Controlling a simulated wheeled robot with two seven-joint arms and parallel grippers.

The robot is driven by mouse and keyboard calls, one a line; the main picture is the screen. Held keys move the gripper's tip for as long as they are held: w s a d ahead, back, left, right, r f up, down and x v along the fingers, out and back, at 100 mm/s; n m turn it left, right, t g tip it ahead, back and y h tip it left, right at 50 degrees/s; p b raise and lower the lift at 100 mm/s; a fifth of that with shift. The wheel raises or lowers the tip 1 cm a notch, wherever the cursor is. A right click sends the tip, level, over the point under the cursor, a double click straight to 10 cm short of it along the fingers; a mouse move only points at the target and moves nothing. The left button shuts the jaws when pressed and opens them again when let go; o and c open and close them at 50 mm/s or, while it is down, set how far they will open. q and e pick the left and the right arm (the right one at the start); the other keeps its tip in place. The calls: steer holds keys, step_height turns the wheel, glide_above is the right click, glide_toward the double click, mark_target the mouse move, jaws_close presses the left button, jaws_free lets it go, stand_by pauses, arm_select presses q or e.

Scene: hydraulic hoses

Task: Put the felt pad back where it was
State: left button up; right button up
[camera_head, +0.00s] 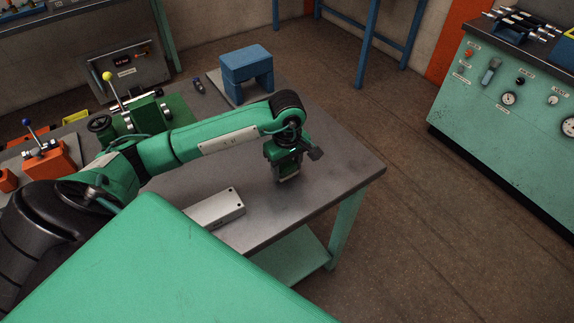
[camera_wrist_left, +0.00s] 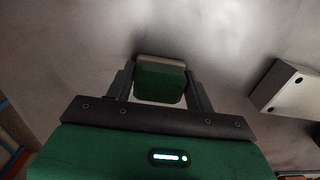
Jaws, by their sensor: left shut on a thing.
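My left gripper (camera_head: 288,176) is over the right part of the grey table, pointing down. In the left wrist view the left gripper (camera_wrist_left: 160,88) is shut on a small green block with a pale layer along its far edge, which looks like the felt pad (camera_wrist_left: 160,82). In the head view the gripper mostly hides the pad, and I cannot tell whether it touches the tabletop. My right gripper is not in view.
A pale metal block (camera_head: 216,210) lies left of and nearer than the gripper. A blue block stand (camera_head: 246,66) is at the back. A green lever valve (camera_head: 140,115) and an orange one (camera_head: 55,160) stand left. The table's right end (camera_head: 345,165) is bare.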

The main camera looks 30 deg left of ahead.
arm_select(q)
steer(key=shift+f, duration=0.15)
steer(key=o, duration=1)
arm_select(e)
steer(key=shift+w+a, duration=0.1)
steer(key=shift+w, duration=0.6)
